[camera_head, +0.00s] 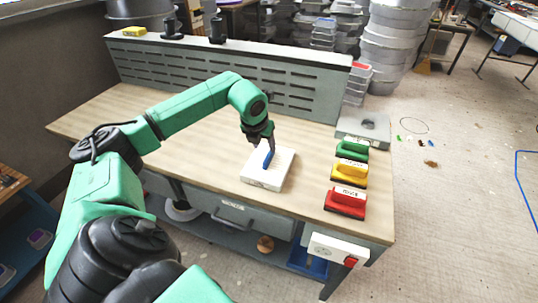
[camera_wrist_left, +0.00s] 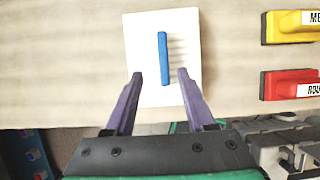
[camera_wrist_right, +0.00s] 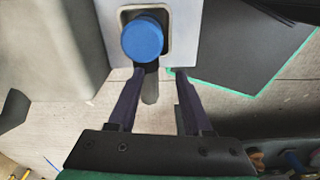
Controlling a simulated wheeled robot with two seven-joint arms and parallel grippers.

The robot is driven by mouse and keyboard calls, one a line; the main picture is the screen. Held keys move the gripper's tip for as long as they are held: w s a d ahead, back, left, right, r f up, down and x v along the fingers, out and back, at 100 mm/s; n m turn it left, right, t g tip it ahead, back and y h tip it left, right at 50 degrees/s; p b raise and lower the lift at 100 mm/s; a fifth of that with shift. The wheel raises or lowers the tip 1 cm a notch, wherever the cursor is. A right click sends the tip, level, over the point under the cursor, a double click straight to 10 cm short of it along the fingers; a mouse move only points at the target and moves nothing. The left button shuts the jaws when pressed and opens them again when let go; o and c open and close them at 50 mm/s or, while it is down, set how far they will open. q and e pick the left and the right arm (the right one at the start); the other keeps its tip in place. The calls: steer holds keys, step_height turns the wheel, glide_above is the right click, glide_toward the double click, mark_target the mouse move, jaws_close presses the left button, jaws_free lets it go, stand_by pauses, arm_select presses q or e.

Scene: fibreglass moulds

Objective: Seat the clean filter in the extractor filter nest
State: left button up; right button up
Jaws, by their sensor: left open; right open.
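A white square block with a blue bar handle, which looks like the clean filter (camera_head: 257,178), lies flat on the workbench. It also shows in the left wrist view (camera_wrist_left: 143,90). My left gripper (camera_head: 268,146) is over it, pointing down. In the left wrist view its open fingers (camera_wrist_left: 160,74) stand on either side of the blue handle's line, with a gap on both sides. My right gripper (camera_wrist_right: 158,72) is open and empty, just below a round blue knob (camera_wrist_right: 142,39) on a pale panel. I cannot make out the extractor filter nest for certain.
Green (camera_head: 352,148), yellow (camera_head: 349,173) and red (camera_head: 345,202) handled blocks line the bench's right side. A grey box (camera_head: 363,129) stands behind them. A slotted grey panel (camera_head: 225,85) runs along the back. A white switch box (camera_head: 333,250) hangs at the front edge. Bare wood surrounds the filter.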

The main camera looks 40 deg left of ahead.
mark_target(269, 154)
arm_select(q)
steer(key=x, duration=0.2)
steer(key=b+x, duration=0.1)
steer(key=x, duration=0.1)
steer(key=b+x, duration=0.1)
steer(key=x, duration=0.1)
steer(key=shift+w+d, duration=0.3)
arm_select(e)
steer(key=w+f, duration=0.1)
steer(key=w+d+f, duration=0.1)
steer(key=w, duration=0.1)
steer(key=shift+f, duration=0.35)
arm_select(q)
steer(key=shift+a, duration=0.15)
arm_select(e)
steer(key=shift+s+r, duration=0.1)
steer(key=shift+s, duration=0.3)
steer(key=shift+s+d, duration=0.1)
arm_select(q)
steer(key=shift+f+b, duration=0.3)
steer(key=shift+b, duration=0.15)
arm_select(e)
steer(key=shift+f, duration=0.35)
arm_select(q)
jaws_close()
